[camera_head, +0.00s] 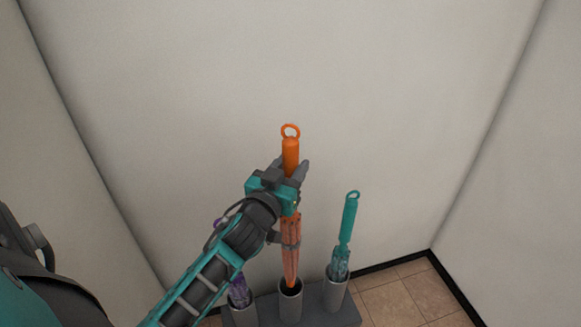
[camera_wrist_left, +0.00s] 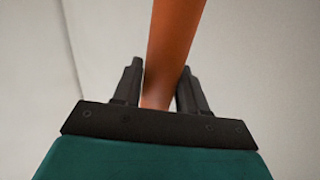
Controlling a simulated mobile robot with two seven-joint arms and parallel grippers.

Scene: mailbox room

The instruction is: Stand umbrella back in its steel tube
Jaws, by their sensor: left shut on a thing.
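An orange umbrella (camera_head: 291,255) stands near upright in the head view, with its ring-topped handle up. My left gripper (camera_head: 297,171) is shut on the umbrella's handle. The handle also shows between the fingers of my left gripper (camera_wrist_left: 161,95) in the left wrist view, where the umbrella (camera_wrist_left: 176,35) leans slightly. The umbrella's lower tip is at the mouth of the middle grey steel tube (camera_head: 290,306); how deep it reaches inside is hidden. My right gripper is not in view.
A teal umbrella (camera_head: 347,222) stands in the right tube (camera_head: 336,295). A purple umbrella (camera_head: 239,291) stands in the left tube (camera_head: 243,316), partly behind my left arm. The tubes share a grey base (camera_head: 347,316). Pale walls stand close behind and at both sides.

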